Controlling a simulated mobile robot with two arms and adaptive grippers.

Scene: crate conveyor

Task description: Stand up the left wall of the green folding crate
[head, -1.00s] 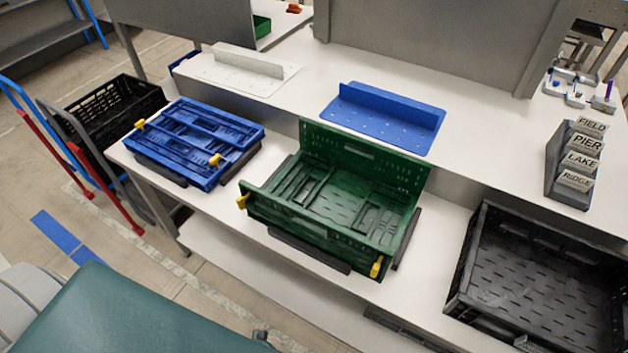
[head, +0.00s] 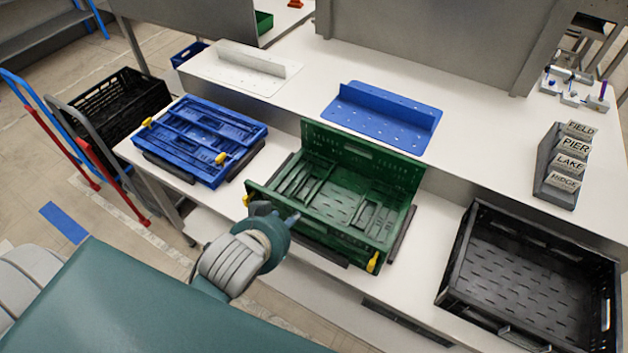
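The green folding crate (head: 345,240) sits on the white bench in the middle of the head view. Its far wall (head: 362,165) stands upright and its near wall (head: 315,226) is also up, with yellow latches (head: 373,262) at its ends. The left wall panel (head: 301,183) lies folded down inside, and the right panel (head: 375,220) also lies flat. My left gripper (head: 277,212) is at the near left corner of the crate, in front of the near wall. Its fingers look apart with nothing between them. It hides part of that wall. My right gripper is not in view.
A folded blue crate (head: 200,138) lies left of the green one. A black crate (head: 465,262) stands at the right. A blue bracket (head: 385,116) and a white bracket (head: 240,66) lie on the raised shelf behind, with a label holder (head: 552,170) at the right.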

